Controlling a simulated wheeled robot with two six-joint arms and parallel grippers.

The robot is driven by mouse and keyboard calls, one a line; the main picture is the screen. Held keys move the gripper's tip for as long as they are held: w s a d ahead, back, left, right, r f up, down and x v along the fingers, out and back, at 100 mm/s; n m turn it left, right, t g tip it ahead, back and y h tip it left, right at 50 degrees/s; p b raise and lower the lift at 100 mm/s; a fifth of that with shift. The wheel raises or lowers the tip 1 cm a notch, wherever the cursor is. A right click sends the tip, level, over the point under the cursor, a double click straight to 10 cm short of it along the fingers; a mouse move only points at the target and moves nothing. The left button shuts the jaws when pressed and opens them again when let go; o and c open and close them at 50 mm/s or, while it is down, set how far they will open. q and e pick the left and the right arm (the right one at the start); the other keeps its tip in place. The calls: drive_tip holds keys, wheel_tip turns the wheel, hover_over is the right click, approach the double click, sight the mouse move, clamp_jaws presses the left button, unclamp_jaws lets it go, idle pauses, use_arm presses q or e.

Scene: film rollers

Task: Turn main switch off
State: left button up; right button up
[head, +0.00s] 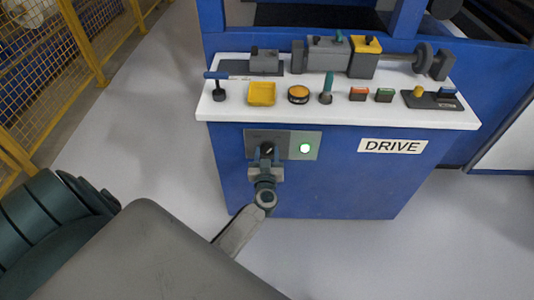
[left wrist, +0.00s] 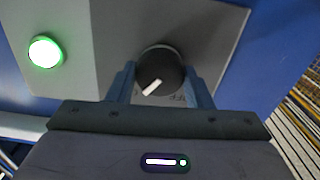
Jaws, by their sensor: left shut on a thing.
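The main switch is a round black knob (left wrist: 160,66) with a white pointer mark, set on a grey plate (head: 255,137) on the blue cabinet front. In the left wrist view the pointer slants down and to the left; some lettering below the knob is partly covered. My left gripper (head: 267,153) is shut on the knob, one finger on each side of it. In the head view the gripper hides part of the knob. A green lamp (head: 305,148) on the same plate is lit; it also glows in the left wrist view (left wrist: 45,52). My right gripper is out of view.
A DRIVE label (head: 393,146) is to the right. Yellow fencing (head: 75,50) stands at left. The floor beside the cabinet is clear.

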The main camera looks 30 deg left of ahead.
use_arm(q)
drive_tip(key=n+p, duration=0.2)
drive_tip(key=n, duration=0.3)
drive_tip(key=shift+n, duration=0.4)
drive_tip(key=n, duration=0.2)
drive_tip(key=shift+n+p, duration=0.35)
drive_tip(key=shift+n, duration=0.95)
drive_tip(key=n, duration=0.2)
drive_tip(key=shift+n, duration=0.8)
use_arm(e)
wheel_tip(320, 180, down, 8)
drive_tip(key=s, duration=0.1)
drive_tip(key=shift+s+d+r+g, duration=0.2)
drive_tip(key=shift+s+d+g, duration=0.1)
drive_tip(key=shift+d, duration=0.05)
use_arm(q)
drive_tip(key=shift+f, duration=0.1)
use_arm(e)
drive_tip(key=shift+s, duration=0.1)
